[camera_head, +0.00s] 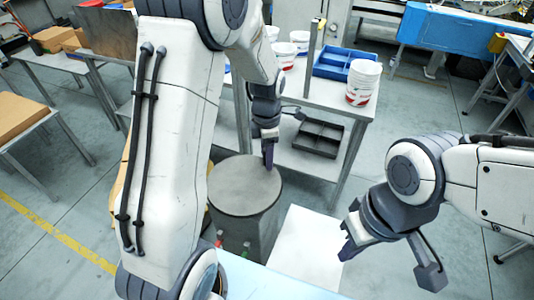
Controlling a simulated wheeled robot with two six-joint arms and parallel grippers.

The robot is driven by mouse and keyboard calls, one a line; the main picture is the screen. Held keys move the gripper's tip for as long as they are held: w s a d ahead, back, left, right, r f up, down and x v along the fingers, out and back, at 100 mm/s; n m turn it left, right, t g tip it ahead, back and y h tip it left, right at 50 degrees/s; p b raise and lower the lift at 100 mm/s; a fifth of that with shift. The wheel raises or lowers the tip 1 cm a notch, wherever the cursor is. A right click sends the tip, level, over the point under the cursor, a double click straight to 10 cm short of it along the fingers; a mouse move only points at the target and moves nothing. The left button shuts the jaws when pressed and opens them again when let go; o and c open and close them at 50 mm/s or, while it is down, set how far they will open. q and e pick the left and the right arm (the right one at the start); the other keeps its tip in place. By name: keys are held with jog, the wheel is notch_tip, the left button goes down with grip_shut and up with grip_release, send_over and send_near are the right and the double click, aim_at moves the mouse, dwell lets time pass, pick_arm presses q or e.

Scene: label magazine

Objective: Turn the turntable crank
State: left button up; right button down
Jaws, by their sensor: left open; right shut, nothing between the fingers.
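A grey round turntable (240,190) with a flat top on a drum-like base stands in the middle, partly hidden by my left arm. I cannot make out a crank clearly. My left gripper (269,158) points down at the far right part of the turntable's top. It is open, with its fingers lined up in this view; whether it touches anything cannot be told. My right gripper (349,242) is shut and empty, to the right of the turntable and apart from it.
Behind stands a grey table (335,95) with white buckets (363,82) and a blue bin (332,66). A dark tray (318,138) sits on its lower shelf. A white panel (308,245) lies right of the turntable.

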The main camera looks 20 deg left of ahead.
pick_arm(q)
grip_shut()
dwell(1.4)
